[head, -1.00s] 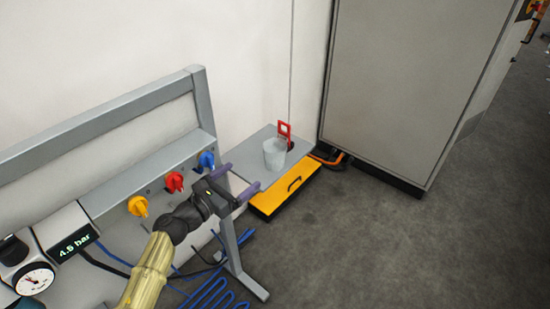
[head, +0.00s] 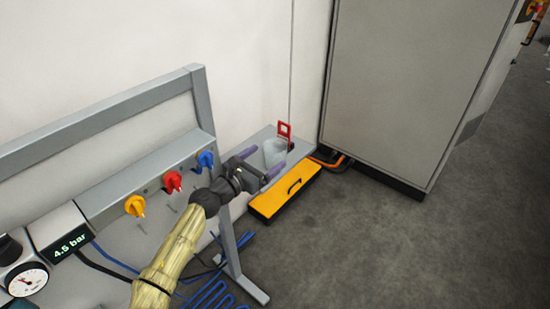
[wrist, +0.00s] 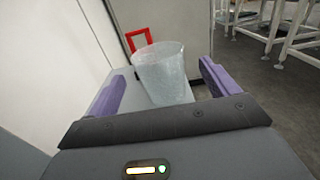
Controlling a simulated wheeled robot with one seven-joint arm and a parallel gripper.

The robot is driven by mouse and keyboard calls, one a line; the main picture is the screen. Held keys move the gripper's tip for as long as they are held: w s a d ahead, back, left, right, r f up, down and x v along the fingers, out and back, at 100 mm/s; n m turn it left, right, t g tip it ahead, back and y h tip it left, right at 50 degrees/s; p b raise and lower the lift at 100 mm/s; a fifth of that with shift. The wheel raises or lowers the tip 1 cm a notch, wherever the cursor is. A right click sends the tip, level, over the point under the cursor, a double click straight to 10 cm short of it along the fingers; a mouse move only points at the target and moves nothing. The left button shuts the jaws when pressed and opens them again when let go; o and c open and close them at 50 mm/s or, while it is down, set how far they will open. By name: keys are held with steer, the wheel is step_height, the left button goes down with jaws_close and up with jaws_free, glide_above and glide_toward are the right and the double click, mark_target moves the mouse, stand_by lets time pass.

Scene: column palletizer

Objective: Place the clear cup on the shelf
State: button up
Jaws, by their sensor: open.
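The clear cup (head: 274,151) stands upright on a grey surface (head: 262,136) with a yellow drawer-like front, beside the white wall. In the wrist view the cup (wrist: 163,73) stands between and just beyond my two purple fingers. My gripper (head: 262,164) is open, with one finger to each side of the cup, and I cannot tell whether either finger touches it. In the wrist view my gripper (wrist: 162,88) holds nothing firmly. The fingers partly hide the cup's lower part in the head view. I cannot tell whether this grey surface is the shelf.
A red bracket (head: 284,132) stands just behind the cup. A large grey cabinet (head: 410,80) is to the right. A grey frame panel (head: 150,185) with coloured knobs and a gauge is at left, close to my arm. Blue hoses (head: 215,294) lie below.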

mark_target(282, 144)
steer(key=b+x, duration=0.1)
steer(key=x, duration=0.4)
steer(key=shift+a+f, duration=0.1)
stand_by(0.3)
steer(key=c, duration=1.1)
steer(key=shift+c, duration=0.2)
steer(key=shift+r, duration=0.4)
steer(key=s+d+p, duration=0.3)
steer(key=s+d, duration=0.8)
steer(key=d, duration=0.3)
steer(key=shift+d+r, duration=0.15)
steer(key=shift+r, duration=0.2)
